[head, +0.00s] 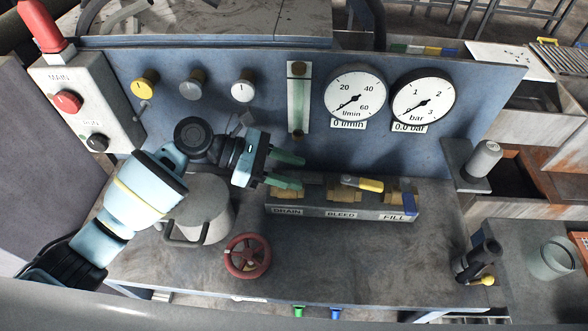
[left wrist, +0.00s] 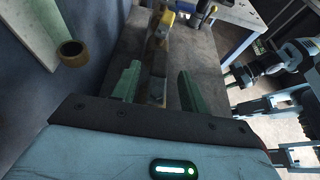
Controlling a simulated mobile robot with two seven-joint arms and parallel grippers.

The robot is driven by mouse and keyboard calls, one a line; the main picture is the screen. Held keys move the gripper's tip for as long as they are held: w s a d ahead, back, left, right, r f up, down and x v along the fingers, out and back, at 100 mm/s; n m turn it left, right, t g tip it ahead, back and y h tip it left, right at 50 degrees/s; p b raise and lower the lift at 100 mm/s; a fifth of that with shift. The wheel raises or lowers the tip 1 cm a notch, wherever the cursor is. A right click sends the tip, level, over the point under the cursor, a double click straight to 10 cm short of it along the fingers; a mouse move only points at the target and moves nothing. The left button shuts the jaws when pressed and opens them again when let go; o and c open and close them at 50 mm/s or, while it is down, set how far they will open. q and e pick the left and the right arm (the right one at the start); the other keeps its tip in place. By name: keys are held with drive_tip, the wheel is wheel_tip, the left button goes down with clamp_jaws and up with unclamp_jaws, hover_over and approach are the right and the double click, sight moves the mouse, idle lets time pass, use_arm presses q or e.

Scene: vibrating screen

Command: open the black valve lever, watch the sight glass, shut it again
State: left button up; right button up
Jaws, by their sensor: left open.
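The black valve lever (head: 314,178) is a dark bar by the brass DRAIN valve (head: 287,192), partly hidden by my left gripper. My left gripper (head: 299,172) is open, its green fingers pointing right at the near end of the valve row. I cannot tell whether they touch the lever. In the left wrist view the open left gripper (left wrist: 160,82) has the valve row between and beyond its fingers. The sight glass (head: 298,103) is a tall pale green tube on the panel. What seems my right arm shows at the right of that view; its gripper (left wrist: 234,76) is small and unclear.
A red handwheel (head: 247,256) and a grey lidded pot (head: 205,208) stand in front. The flow gauge (head: 355,94) and pressure gauge (head: 422,101) read zero.

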use_arm(q)
drive_tip(key=shift+d+f, duration=0.2)
drive_tip(key=shift+d, duration=0.25)
use_arm(e)
drive_tip(key=shift+w+r, duration=0.1)
drive_tip(key=shift+w, duration=0.2)
use_arm(q)
clamp_jaws()
use_arm(e)
drive_tip(key=shift+s+f, duration=0.2)
drive_tip(key=shift+s, duration=0.25)
